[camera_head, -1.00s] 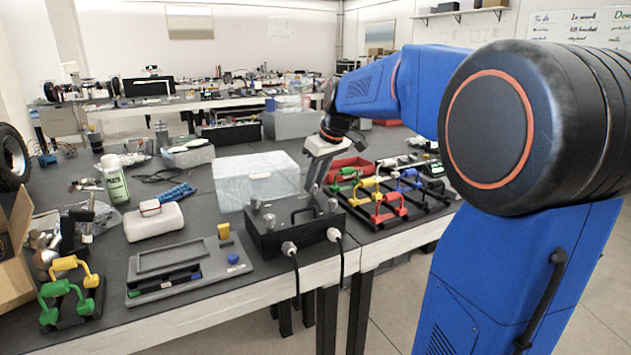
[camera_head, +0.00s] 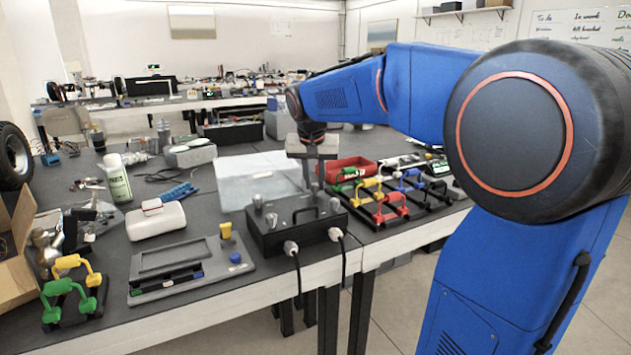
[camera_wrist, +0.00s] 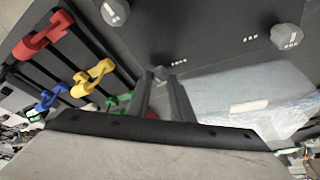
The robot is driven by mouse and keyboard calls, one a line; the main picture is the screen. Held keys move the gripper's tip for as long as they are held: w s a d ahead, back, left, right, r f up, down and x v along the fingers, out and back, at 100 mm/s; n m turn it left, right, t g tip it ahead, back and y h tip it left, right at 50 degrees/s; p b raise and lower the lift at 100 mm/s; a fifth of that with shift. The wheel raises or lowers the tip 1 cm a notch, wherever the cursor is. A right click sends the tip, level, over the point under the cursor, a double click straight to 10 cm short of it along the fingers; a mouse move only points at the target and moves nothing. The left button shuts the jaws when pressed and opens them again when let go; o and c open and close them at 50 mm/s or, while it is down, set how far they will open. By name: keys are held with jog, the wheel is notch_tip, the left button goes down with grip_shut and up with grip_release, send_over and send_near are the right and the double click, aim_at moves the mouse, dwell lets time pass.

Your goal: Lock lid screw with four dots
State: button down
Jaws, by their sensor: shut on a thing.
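The black box (camera_head: 290,235) with its flat lid and handle stands at the table's front edge. Grey lid screws show at its front left (camera_head: 270,220), back left (camera_head: 257,202) and front right (camera_head: 333,205). In the wrist view two screws with white dots on top stand at the upper left (camera_wrist: 115,12) and upper right (camera_wrist: 287,37). My gripper (camera_head: 312,182) reaches down to the lid's back right corner. In the wrist view its fingers (camera_wrist: 160,82) are shut on a grey lid screw, mostly hidden between them, beside a dot mark (camera_wrist: 179,63) on the lid.
A clear plastic bin (camera_head: 258,178) stands behind the box. A rack of coloured clamps (camera_head: 385,200) and a red tray (camera_head: 347,168) are close on the right. A grey panel (camera_head: 190,265) lies to the left. Two cables hang from the box's front.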

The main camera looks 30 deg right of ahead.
jog(key=shift+a+m+g+h, duration=0.1)
jog(key=shift+m+g+h, duration=0.25)
jog(key=shift+m, duration=0.85)
jog(key=c, duration=1.6)
grip_release()
jog(key=shift+o, duration=0.2)
jog(key=shift+r, duration=0.1)
jog(key=v, duration=1.7)
jog(key=s+a+f+n+y, duration=0.1)
jog(key=s+f+n, duration=0.2)
jog(key=s+f, duration=0.6)
jog(key=s+a+f+n+t+y, duration=0.1)
jog(key=s+a+f+n, duration=0.1)
jog(key=s+f, duration=0.8)
jog(key=s+a+f+n+y, duration=0.1)
jog(key=s+f+n, duration=0.3)
jog(key=s+f, duration=0.5)
jog(key=shift+s+a+f+t, duration=0.25)
jog(key=shift+s+f+t, duration=0.1)
jog(key=shift+f, duration=0.45)
